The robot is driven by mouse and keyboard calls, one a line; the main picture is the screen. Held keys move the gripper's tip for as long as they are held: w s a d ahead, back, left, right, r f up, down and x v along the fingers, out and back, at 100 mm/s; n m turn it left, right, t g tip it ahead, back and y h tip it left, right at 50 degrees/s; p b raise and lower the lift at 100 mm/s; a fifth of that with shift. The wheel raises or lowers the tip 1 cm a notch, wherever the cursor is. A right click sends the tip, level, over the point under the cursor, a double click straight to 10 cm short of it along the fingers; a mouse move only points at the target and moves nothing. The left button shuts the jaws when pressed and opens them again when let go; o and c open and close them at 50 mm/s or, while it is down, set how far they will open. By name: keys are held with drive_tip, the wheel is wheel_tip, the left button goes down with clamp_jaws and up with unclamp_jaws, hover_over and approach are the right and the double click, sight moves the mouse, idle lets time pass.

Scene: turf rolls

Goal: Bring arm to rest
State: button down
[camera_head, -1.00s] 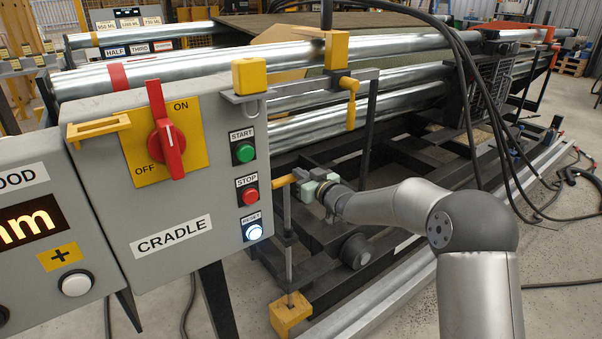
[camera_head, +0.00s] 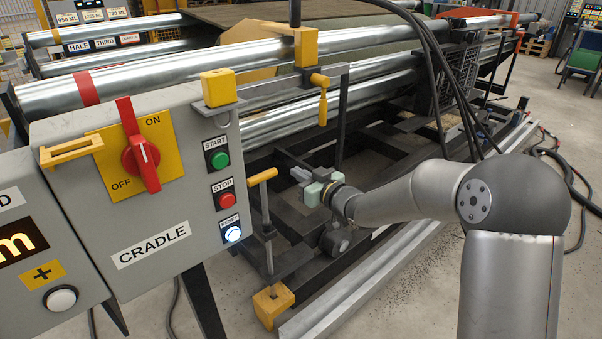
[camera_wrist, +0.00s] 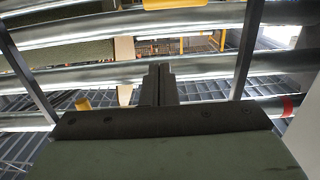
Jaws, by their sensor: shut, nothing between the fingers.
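My gripper (camera_head: 299,175) is at the end of my bent arm, in front of the turf-roll cradle machine and right of the grey CRADLE control box (camera_head: 75,148). In the wrist view my gripper (camera_wrist: 159,70) has its two fingers together with nothing between them. It is apart from the yellow-topped lever (camera_head: 262,178), which stands upright to its left. The shiny metal rollers (camera_head: 180,65) lie behind and above it.
The box carries a red rotary switch (camera_head: 140,157), a green START button (camera_head: 220,160), a red STOP button (camera_head: 227,200) and a lit RESET button (camera_head: 233,234). A yellow handle (camera_head: 323,105) hangs from a bracket above. Black cables (camera_head: 432,80) hang near my arm.

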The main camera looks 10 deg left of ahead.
drive_tip(key=shift+d, duration=0.1)
drive_tip(key=s+d+r+m+g+h+p, duration=0.1)
drive_tip(key=s+d+r+m+h+p, duration=0.2)
drive_tip(key=s+d+r+h+p, duration=0.55)
drive_tip(key=s+d+r+m+h+p, duration=0.1)
drive_tip(key=d+m+h+p, duration=0.3)
drive_tip(key=d, duration=0.9)
drive_tip(key=s+d+r+m+g+p, duration=0.1)
drive_tip(key=s+d+r+g+p, duration=0.1)
drive_tip(key=s, duration=0.7)
drive_tip(key=s+d+r+m+g+h+p, duration=0.1)
drive_tip(key=s+d+r+g+p, duration=0.1)
drive_tip(key=s, duration=0.7)
drive_tip(key=s+d+r+m+g+p, duration=0.1)
drive_tip(key=s+d+g+p, duration=0.3)
drive_tip(key=s, duration=0.5)
drive_tip(key=shift+s+d+r+m+g+p, duration=0.15)
drive_tip(key=shift+d+r+m+g+p, duration=0.15)
drive_tip(key=shift+d+r+p, duration=0.65)
drive_tip(key=shift+a+f+h, duration=0.1)
drive_tip(key=shift+f+h, duration=0.15)
